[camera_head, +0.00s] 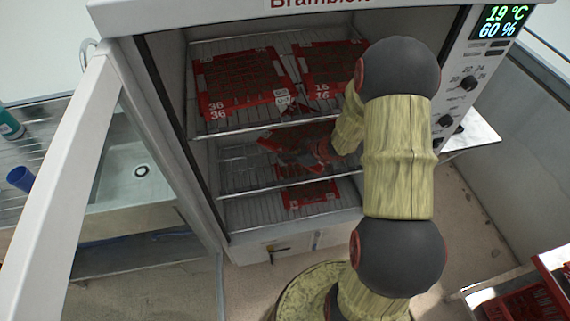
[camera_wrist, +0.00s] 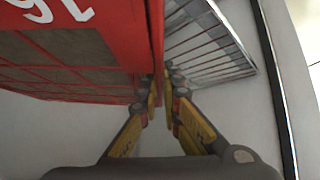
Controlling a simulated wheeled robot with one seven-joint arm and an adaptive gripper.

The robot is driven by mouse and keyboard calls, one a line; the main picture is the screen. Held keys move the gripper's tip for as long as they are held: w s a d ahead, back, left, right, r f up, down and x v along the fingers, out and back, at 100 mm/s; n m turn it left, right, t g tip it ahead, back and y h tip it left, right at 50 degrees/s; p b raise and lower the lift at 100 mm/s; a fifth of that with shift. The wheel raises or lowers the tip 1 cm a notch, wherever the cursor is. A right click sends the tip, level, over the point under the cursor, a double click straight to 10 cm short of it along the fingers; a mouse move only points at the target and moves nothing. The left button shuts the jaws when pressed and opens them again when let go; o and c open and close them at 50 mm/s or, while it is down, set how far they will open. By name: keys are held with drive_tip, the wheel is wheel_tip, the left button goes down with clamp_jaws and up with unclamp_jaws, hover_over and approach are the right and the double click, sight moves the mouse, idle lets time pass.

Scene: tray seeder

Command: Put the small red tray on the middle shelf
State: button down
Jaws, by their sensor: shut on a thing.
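A small red tray (camera_wrist: 75,60) fills the left of the wrist view, with white digits on its rim. My gripper (camera_wrist: 164,85) is shut on the edge of this tray. In the head view my gripper (camera_head: 295,158) reaches into the open cabinet below the top shelf. The held tray (camera_head: 268,145) shows there in part, behind the shelf wires and my gripper, and looks tilted. The middle shelf (camera_head: 238,180) is a wire rack under it. I cannot tell whether the tray touches the rack.
A large red tray marked 36 (camera_head: 235,78) and a red tray marked 16 (camera_head: 325,62) lie on the top shelf (camera_head: 215,118). Another red tray (camera_head: 310,195) lies low in the cabinet. The cabinet door (camera_head: 70,165) stands open at left. Red trays (camera_head: 525,300) sit at lower right.

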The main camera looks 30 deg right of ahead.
drive_tip(key=shift+w+f, duration=0.5)
drive_tip(key=shift+w, duration=0.05)
drive_tip(key=shift+w+f+b, duration=0.2)
drive_tip(key=shift+f+b, duration=1)
drive_tip(key=shift+f, duration=0.6)
drive_tip(key=c, duration=2.1)
unclamp_jaws()
drive_tip(key=shift+s+a, duration=0.1)
drive_tip(key=shift+o, duration=0.5)
drive_tip(key=shift+s+r, duration=0.15)
drive_tip(key=shift+r, duration=0.15)
drive_tip(key=p+v, duration=0.5)
drive_tip(key=v, duration=0.6)
drive_tip(key=shift+s+r, duration=0.1)
drive_tip(key=shift+s, duration=0.15)
